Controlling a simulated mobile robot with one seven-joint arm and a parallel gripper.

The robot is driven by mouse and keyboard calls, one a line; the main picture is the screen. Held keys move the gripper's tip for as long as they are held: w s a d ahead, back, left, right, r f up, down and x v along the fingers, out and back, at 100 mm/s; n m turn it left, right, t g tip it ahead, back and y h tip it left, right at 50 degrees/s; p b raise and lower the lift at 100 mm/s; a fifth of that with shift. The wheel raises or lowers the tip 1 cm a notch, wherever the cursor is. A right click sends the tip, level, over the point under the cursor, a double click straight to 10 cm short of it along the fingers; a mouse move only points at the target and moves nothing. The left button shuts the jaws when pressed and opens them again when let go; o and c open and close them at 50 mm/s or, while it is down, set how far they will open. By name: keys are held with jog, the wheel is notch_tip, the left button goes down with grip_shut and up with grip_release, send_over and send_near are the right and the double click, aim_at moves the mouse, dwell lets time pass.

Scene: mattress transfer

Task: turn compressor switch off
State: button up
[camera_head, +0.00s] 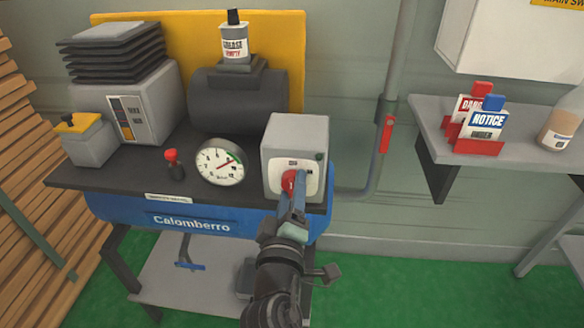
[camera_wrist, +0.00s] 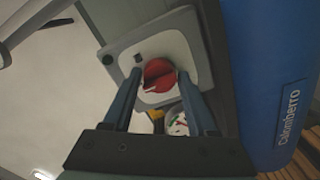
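The compressor switch is a red rotary knob (camera_head: 289,182) on a pale plate on the front of a grey box (camera_head: 294,140), at the right end of the compressor top. In the wrist view the red knob (camera_wrist: 159,76) sits on its light plate (camera_wrist: 184,50), between the ends of my two fingers. My gripper (camera_head: 296,188) is right in front of the switch box and partly hides the knob in the head view. In the wrist view my gripper (camera_wrist: 160,88) has its fingers apart, one on each side of the knob. I cannot tell whether they touch it.
The compressor's blue tank (camera_head: 185,222) is marked "Calomberro". A round gauge (camera_head: 220,162) and a small red-topped valve (camera_head: 172,165) stand left of the switch box. A grey shelf (camera_head: 520,150) with notice tags (camera_head: 487,122) is at right. Stacked planks (camera_head: 35,190) stand at left.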

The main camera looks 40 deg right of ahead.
jog(key=o, duration=0.3)
jog(key=b+v, duration=0.1)
jog(key=v, duration=1.2)
jog(key=shift+d, duration=0.1)
